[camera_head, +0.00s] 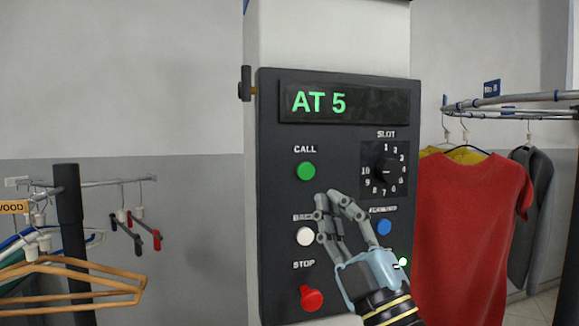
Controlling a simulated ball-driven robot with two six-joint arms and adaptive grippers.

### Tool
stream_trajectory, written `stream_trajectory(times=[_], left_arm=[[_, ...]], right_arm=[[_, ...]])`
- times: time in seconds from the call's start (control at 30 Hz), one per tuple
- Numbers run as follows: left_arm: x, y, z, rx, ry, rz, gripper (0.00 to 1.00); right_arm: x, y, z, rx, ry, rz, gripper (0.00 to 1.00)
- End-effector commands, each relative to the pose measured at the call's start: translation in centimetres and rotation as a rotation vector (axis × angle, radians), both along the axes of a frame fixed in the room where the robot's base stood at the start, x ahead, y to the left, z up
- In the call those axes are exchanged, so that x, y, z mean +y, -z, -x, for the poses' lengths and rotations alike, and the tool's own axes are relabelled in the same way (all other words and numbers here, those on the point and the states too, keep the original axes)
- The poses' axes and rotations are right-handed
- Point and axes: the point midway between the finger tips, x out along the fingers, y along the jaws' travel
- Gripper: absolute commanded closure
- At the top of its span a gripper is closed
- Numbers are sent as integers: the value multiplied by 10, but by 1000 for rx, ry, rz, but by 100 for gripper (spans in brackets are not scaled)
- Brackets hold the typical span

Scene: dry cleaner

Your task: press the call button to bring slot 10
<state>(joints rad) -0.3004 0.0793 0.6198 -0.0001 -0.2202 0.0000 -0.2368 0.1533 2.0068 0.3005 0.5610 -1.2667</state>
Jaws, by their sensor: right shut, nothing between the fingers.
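The dark control panel (270,140) is on a pale column. Its display (349,102) reads "AT 5" in green. The green button (306,171) under the label CALL is unobstructed. The slot dial (386,171) has a black knob ringed by numbers, with 10 at its left; its exact pointing is too small to tell. My right gripper (328,198) is shut and empty, fingers pointing up, with its tips just below and right of the green button. I cannot tell whether it touches the panel. My left gripper is out of view.
The white button (305,236) is left of my fingers, the blue button (384,227) right, and the red stop button (311,298) below. A red garment (468,230) hangs at right from a rail (510,100). Wooden hangers (75,272) are at left.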

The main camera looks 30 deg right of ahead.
Motion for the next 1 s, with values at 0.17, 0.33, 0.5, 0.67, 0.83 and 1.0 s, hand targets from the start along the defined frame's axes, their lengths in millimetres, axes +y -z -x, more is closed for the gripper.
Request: stream_trajectory(times=[0.17, 0.33, 0.5, 0.67, 0.83, 1.0], left_arm=[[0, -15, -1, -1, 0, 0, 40], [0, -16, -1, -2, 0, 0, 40], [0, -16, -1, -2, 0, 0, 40], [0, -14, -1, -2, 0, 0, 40], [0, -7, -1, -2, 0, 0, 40], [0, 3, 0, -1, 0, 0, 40]], right_arm=[[1, -33, 4, -37, -7, 4, 100], [1, -34, 3, -38, -8, 4, 100], [1, -33, 3, -37, -7, 4, 100], [1, -33, 0, -38, -7, 5, 100], [-3, -32, -16, -39, -7, 5, 100], [-9, -30, -40, -39, -7, 5, 100]])
